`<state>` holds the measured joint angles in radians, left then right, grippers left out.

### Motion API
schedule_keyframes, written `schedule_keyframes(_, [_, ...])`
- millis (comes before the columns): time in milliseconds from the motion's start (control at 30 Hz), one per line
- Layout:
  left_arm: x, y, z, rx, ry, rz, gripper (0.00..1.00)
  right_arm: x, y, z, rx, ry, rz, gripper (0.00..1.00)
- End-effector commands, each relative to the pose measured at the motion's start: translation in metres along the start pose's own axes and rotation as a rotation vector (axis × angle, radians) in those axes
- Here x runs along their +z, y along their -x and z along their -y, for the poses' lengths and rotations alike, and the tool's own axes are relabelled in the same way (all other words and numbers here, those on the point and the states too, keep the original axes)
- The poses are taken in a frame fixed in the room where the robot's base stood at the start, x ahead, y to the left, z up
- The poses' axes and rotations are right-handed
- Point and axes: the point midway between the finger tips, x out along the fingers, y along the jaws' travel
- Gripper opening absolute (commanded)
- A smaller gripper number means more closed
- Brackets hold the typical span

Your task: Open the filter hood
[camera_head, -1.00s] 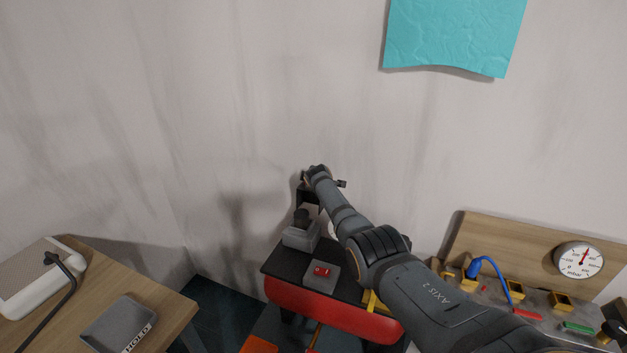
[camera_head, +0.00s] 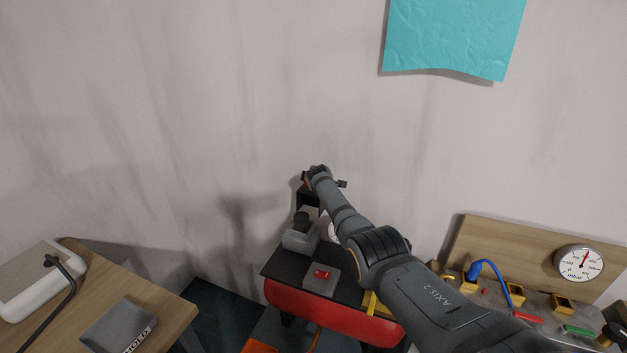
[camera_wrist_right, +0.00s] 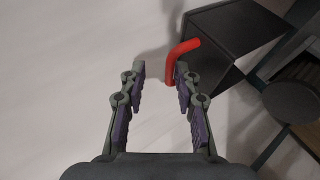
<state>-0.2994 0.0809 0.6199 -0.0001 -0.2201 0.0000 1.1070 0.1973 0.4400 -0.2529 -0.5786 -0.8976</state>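The filter hood (camera_wrist_right: 232,42) appears to be the dark box with a bent red handle (camera_wrist_right: 182,60) in the right wrist view. In the head view a dark housing (camera_head: 306,197) stands against the wall, partly hidden by my right arm. My right gripper (camera_wrist_right: 162,80) is open. The lower end of the red handle lies between its fingertips in the picture, close to the right finger. I cannot tell whether they touch. In the head view the right gripper is mostly hidden behind its own wrist. My left gripper is not in view.
A black-topped stand with a red tank (camera_head: 335,317) carries a grey box with a red switch (camera_head: 321,275). A wooden desk (camera_head: 180,310) is at left. A board with a pressure gauge (camera_head: 579,263) is at right. A teal sheet (camera_head: 455,35) hangs on the wall.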

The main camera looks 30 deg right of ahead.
Motion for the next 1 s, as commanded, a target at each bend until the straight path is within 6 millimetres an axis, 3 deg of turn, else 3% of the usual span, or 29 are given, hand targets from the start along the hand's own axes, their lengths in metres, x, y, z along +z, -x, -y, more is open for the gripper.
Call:
schedule_keyframes(267, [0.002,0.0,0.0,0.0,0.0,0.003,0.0,0.001,0.003,0.002,-0.002,-0.001,0.002,0.32])
schedule_keyframes(467, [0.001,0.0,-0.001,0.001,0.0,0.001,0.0,0.001,0.019,0.002,-0.001,-0.001,0.001,0.32])
schedule_keyframes(1000, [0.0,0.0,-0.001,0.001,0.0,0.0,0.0,0.0,0.103,0.001,-0.001,0.001,0.0,0.32])
